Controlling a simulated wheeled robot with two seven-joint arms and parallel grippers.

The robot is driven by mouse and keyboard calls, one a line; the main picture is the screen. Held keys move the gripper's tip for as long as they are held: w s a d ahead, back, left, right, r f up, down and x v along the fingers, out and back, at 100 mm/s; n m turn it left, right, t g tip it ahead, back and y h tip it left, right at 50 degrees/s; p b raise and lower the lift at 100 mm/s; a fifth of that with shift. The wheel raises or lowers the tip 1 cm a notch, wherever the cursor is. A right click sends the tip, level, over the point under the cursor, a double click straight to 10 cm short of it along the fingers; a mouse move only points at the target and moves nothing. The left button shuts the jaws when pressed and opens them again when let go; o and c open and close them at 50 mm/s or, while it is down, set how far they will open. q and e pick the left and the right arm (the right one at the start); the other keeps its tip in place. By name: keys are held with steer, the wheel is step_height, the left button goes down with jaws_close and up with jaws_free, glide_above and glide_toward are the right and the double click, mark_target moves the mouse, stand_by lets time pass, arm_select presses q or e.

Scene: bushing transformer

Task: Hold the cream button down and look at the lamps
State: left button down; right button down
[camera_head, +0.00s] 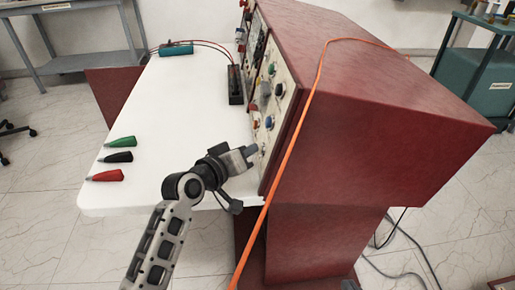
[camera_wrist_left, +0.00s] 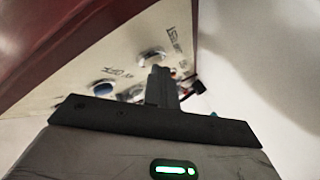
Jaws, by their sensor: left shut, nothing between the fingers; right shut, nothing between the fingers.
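My left gripper (camera_head: 254,150) is shut and empty. Its tips are at the lower near end of the cream control panel (camera_head: 283,76). In the left wrist view the shut fingers (camera_wrist_left: 160,72) stand in front of the panel, just below a pale round button (camera_wrist_left: 152,57) beside upside-down lettering. This looks like the cream button. I cannot tell whether the tips touch it or whether it is pressed. A blue button (camera_wrist_left: 103,88) shows left of the fingers. The panel's small coloured fittings show edge-on in the head view; I cannot tell which are lamps or lit. My right gripper is out of view.
The panel is on a dark red cabinet (camera_head: 385,110), with an orange cable (camera_head: 290,150) over its near edge. Green (camera_head: 122,142), black (camera_head: 117,157) and red (camera_head: 106,176) pointed pieces lie on the white tabletop (camera_head: 180,110). A black block (camera_head: 235,85) stands near the panel.

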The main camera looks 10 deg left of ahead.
stand_by(0.7)
arm_select(q)
steer(key=shift+s+a+r, duration=0.15)
steer(key=shift+a, duration=0.25)
steer(key=shift+s+a+r, duration=0.1)
steer(key=shift+a, duration=0.25)
steer(key=shift+a, duration=0.1)
steer(key=shift+s+a+r+p, duration=0.15)
steer(key=shift+s+a+r, duration=0.05)
steer(key=shift+a, duration=0.55)
steer(key=shift+s+a+r+p, duration=0.15)
steer(key=shift+s+a+p, duration=0.1)
steer(key=shift+a, duration=0.55)
steer(key=shift+s+a+r+p, duration=0.1)
steer(key=shift+s+a+r, duration=0.1)
steer(key=shift+a, duration=0.55)
